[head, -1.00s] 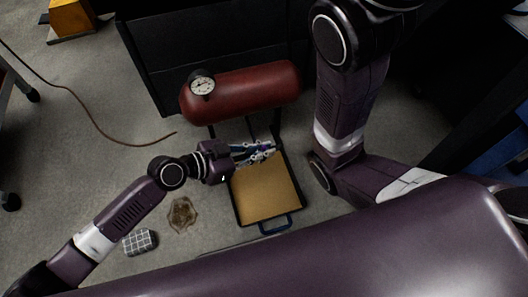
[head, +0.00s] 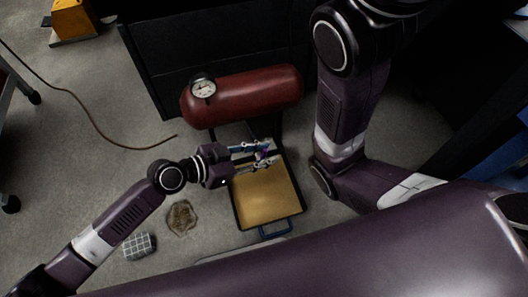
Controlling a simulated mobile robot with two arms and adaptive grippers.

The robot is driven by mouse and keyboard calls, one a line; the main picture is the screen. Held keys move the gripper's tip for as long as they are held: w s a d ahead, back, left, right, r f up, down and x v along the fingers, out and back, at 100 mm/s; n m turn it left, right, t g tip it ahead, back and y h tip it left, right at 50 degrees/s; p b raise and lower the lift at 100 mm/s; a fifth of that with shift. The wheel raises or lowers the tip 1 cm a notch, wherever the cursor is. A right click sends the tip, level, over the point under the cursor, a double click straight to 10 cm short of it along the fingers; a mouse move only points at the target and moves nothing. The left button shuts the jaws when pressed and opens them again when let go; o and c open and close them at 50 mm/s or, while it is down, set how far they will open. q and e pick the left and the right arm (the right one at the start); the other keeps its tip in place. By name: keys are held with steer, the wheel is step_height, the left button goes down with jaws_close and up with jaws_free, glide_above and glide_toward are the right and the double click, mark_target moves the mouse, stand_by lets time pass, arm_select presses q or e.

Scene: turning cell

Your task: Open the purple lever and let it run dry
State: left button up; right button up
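A dark red tank (head: 250,93) with a round dial gauge (head: 203,88) lies on its side near the middle of the head view. Below it a shallow tray (head: 266,203) with a tan inside and a blue handle rests on the floor. A small purple lever (head: 263,156) shows between the fingers of my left gripper (head: 270,152), under the tank and above the tray's far end. The fingers are spread apart around the lever; I cannot tell whether either touches it. My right gripper is not visible; the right arm passes right of the tank.
A thin brown hose (head: 92,124) runs across the floor at left. A dark cabinet (head: 225,45) stands behind the tank. A yellow block (head: 72,20) is at upper left.

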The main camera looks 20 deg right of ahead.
arm_select(q)
steer(key=v, duration=1.1)
steer(key=shift+a, duration=0.4)
steer(key=shift+s+r, duration=0.1)
steer(key=shift+r, duration=0.1)
